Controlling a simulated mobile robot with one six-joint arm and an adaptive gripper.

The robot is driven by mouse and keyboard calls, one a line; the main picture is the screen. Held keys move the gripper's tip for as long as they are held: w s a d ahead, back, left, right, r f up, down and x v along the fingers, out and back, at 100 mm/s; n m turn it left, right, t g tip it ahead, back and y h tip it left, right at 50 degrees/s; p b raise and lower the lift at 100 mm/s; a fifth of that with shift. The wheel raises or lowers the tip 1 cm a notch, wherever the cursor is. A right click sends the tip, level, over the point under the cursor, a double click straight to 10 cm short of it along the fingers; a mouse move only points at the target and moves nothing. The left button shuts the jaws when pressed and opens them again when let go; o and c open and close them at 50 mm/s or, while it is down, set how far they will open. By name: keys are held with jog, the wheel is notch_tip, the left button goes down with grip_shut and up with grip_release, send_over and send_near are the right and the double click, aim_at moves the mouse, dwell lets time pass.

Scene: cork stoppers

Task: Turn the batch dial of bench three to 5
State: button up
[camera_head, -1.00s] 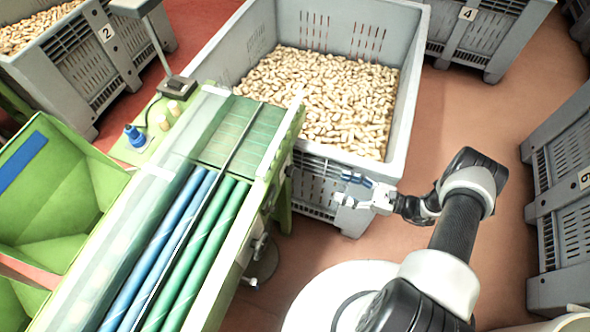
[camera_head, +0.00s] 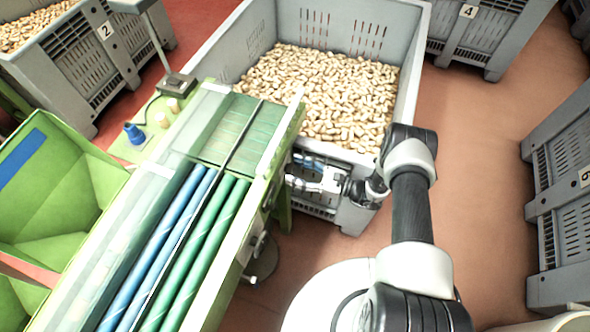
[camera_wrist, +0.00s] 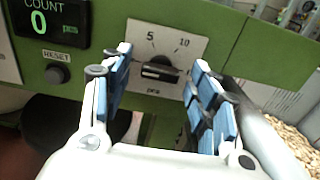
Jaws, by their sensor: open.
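The dial (camera_wrist: 160,70) is a black knob on a white plate (camera_wrist: 182,28) on the green machine side, in the wrist view. The plate reads 5 at upper left and 10 at upper right, with small lettering below. The knob's grip bar lies roughly level; which end points is unclear. My gripper (camera_wrist: 160,58) is open, its blue-padded fingers left and right of the dial, with no clear contact. The fingers hide the plate's sides. In the head view my gripper (camera_head: 298,172) is at the right side of the green bench (camera_head: 262,190); the dial is hidden there.
A COUNT display (camera_wrist: 48,20) reads 0, above a RESET button (camera_wrist: 56,75). A grey crate (camera_head: 408,110) full of corks stands behind my gripper. Crates marked 2 (camera_head: 108,60), 4 (camera_head: 465,40) and 6 (camera_head: 560,190) stand around. Red floor (camera_head: 480,170) is free at right.

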jog(key=shift+w+a, duration=0.2)
jog(key=shift+a, duration=0.3)
jog(key=c, duration=1.1)
